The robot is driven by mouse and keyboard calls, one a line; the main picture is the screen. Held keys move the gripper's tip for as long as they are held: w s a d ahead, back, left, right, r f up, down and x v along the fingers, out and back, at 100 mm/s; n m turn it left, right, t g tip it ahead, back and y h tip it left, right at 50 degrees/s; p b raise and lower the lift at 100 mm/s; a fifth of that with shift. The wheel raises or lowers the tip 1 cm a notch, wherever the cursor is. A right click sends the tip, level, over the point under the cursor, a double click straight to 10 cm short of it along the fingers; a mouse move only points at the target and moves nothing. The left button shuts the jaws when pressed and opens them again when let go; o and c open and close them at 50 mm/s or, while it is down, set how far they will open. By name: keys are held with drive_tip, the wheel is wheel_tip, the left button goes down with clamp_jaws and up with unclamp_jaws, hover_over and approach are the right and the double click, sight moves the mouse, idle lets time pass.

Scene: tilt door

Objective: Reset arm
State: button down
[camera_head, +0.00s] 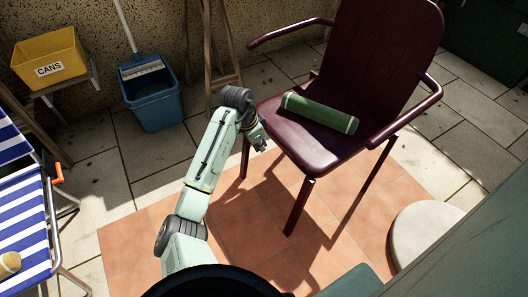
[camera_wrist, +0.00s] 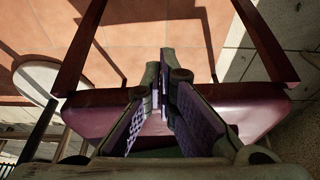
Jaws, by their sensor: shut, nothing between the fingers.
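My arm reaches from the bottom of the head view, and my gripper (camera_head: 261,138) is at the left edge of a dark red armchair's seat. In the wrist view my gripper (camera_wrist: 166,57) has its fingertips together with nothing between them. The dark red chair (camera_head: 390,45) faces left-front and also fills much of the wrist view (camera_wrist: 95,122). A green cylinder (camera_head: 320,112) lies on the chair's seat, to the right of my gripper and apart from it.
A blue bucket (camera_head: 153,98) with a mop and a yellow bin (camera_head: 47,56) marked CANS stand at the back left. A blue-striped folding chair (camera_head: 22,222) is at the left. A round pale slab (camera_head: 425,232) lies at right. Orange tiles (camera_head: 240,225) in front are bare.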

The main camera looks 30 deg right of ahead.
drive_tip(key=shift+a+r, duration=0.2)
drive_tip(key=shift+r, duration=0.5)
